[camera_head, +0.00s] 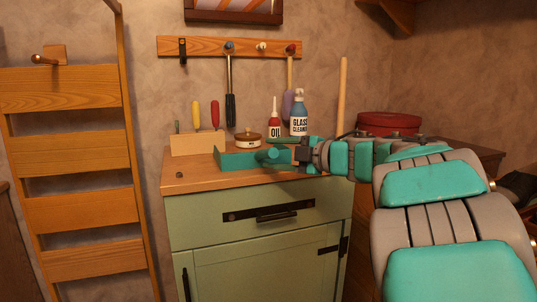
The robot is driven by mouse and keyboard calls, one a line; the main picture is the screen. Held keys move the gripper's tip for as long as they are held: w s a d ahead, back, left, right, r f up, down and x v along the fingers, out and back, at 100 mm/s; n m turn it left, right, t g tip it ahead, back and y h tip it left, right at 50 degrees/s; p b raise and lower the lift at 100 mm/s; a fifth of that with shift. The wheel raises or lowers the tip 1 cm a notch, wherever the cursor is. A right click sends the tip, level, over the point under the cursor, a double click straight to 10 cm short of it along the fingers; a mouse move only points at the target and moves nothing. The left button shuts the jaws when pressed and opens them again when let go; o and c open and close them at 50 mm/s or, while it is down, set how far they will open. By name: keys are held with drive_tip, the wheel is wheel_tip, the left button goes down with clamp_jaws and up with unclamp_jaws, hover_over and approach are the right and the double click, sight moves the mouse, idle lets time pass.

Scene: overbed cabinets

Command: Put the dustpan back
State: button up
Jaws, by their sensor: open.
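The teal dustpan (232,160) lies on the wooden top of the green cabinet. Its rounded teal handle (268,155) points right, toward my gripper. My gripper (297,154) reaches in from the right, low over the cabinet top, and is open. Its fingers are small and dark here, close to the handle's end; I cannot tell if they touch it. A wooden peg rail (228,47) is on the wall above. A dark-ended tool (230,95) hangs from its blue peg and a purple-ended tool (288,100) from its red peg. The white peg (261,46) looks bare.
On the cabinet top (200,182) stand a wooden block with tools (197,143), a round lidded tin (248,140), an oil bottle (274,127) and a glass cleaner bottle (299,115). A red round box (388,123) is behind my arm. A wooden ladder-like rack (75,150) stands left.

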drive_tip(key=v, duration=1)
